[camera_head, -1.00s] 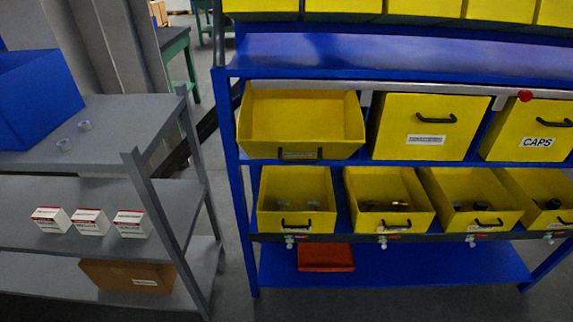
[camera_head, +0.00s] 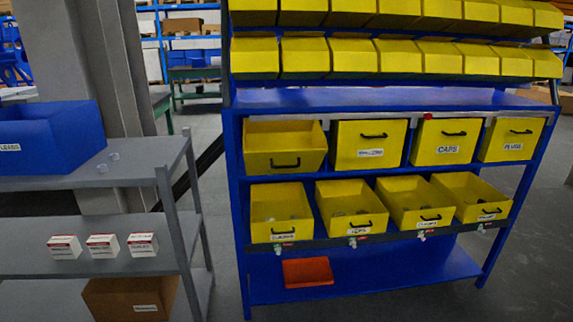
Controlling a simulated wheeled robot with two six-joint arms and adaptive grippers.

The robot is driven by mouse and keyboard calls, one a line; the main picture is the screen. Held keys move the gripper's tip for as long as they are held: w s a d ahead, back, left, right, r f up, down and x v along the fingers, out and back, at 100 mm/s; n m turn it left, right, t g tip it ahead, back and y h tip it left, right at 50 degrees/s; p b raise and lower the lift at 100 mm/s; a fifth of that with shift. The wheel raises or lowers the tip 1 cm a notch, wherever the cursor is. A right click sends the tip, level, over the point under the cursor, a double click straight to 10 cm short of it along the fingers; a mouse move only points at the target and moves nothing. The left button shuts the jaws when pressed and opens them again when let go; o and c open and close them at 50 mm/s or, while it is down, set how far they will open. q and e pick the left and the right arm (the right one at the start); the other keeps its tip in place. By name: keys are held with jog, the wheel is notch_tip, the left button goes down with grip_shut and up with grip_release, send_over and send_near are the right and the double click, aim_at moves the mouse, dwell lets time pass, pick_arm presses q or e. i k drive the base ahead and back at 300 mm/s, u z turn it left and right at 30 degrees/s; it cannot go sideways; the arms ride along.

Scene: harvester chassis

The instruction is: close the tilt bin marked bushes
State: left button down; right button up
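A row of yellow tilt bins sits in the blue rack under the worktop. The leftmost tilt bin (camera_head: 285,146) is tipped forward and open, with its handle low on its front; no readable label shows on it. The second tilt bin (camera_head: 370,144) stands shut, and its label is too small to read. The bins marked CAPS (camera_head: 447,142) and PLUGS (camera_head: 512,139) are shut too. I cannot read the word bushes on any bin. Neither of my grippers is in view.
Open yellow bins (camera_head: 278,212) fill the shelf below. A red tray (camera_head: 307,272) lies on the rack's bottom shelf. Yellow bins (camera_head: 353,58) line the top. At left, a grey shelf (camera_head: 110,178) holds a blue bin (camera_head: 50,135) and small boxes (camera_head: 102,246). Floor shows at right.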

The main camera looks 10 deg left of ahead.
aim_at(296, 146)
jog(key=z, duration=0.8)
jog(key=i, duration=1.2)
jog(key=u, duration=0.15)
